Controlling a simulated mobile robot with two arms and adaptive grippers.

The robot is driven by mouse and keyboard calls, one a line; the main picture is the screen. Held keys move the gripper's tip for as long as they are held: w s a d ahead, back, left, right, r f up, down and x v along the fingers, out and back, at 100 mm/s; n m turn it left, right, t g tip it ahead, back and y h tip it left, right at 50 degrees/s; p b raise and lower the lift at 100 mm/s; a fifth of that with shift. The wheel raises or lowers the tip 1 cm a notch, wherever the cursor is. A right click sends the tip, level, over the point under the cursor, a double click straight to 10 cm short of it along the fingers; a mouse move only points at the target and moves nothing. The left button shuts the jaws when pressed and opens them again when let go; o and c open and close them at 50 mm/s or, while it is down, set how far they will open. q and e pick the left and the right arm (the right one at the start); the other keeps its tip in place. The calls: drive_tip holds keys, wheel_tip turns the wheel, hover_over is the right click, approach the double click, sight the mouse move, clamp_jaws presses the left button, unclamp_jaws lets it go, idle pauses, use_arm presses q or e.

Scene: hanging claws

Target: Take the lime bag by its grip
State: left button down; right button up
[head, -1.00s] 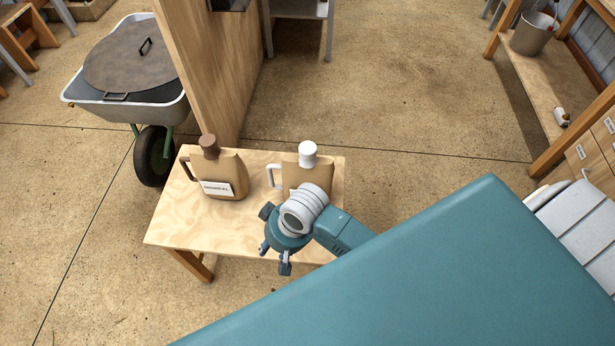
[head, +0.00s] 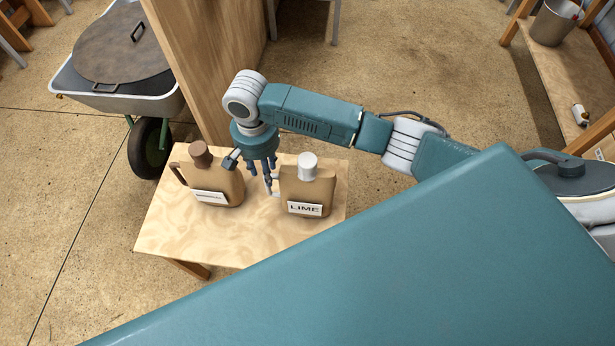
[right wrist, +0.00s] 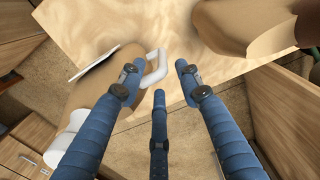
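The lime bag (head: 308,189) is a tan jug-shaped container with a white cap and a "LIME" label, upright on the small wooden table (head: 190,243). Its white grip (right wrist: 157,68) is a side loop facing the other container. My right gripper (head: 257,175) points down between the two containers, just left of the lime bag. Its blue fingers are spread. In the right wrist view the white grip shows between the fingertips, with no clear sign of them closing on it. The lower grip is partly hidden by fingers in the head view. My left gripper is not in view.
A similar tan container with a brown cap (head: 215,183) stands close left of my right gripper. A wooden panel (head: 205,60) rises behind the table. A wheelbarrow (head: 120,100) with a round lid stands at the left. Floor right of the table is clear.

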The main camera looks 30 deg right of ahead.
drive_tip(key=f, duration=0.3)
drive_tip(key=shift+s+a+f, duration=0.15)
drive_tip(key=shift+s+f, duration=0.05)
drive_tip(key=f, duration=0.5)
drive_tip(key=shift+w+f, duration=0.3)
drive_tip(key=shift+w, duration=0.1)
drive_tip(key=shift+c, duration=0.6)
clamp_jaws()
drive_tip(key=shift+w+r, duration=0.1)
drive_tip(key=shift+r, duration=0.05)
